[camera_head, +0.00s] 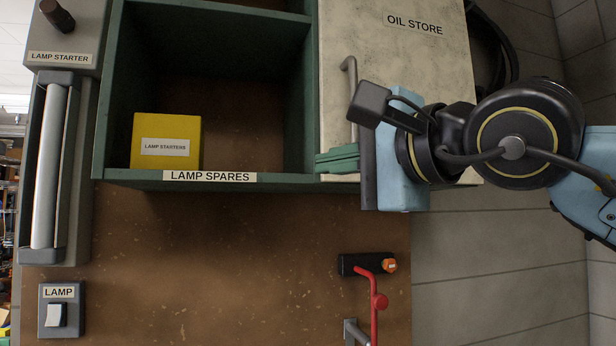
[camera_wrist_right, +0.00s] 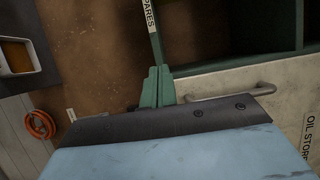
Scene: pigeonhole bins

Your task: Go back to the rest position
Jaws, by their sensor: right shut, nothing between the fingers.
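My right gripper (camera_head: 322,162) comes in from the right, in front of the lower left part of the oil store door (camera_head: 405,75). Its green fingers are shut together with nothing between them; they also show in the wrist view (camera_wrist_right: 155,88). The fingertips are by the right end of the lamp spares bin's front edge (camera_head: 285,180). The door's bar handle (camera_head: 350,75) is close to the gripper, and its lower end is hidden. I cannot tell whether they touch. The handle also shows in the wrist view (camera_wrist_right: 230,93). My left gripper is not in view.
A yellow lamp starters box (camera_head: 165,130) stands in the lamp spares bin. Below are a red lever (camera_head: 374,310) and a lamp switch (camera_head: 60,310). A lamp tube (camera_head: 50,165) is at left. The wrist view shows an open box (camera_wrist_right: 17,57) and an orange coil (camera_wrist_right: 40,125).

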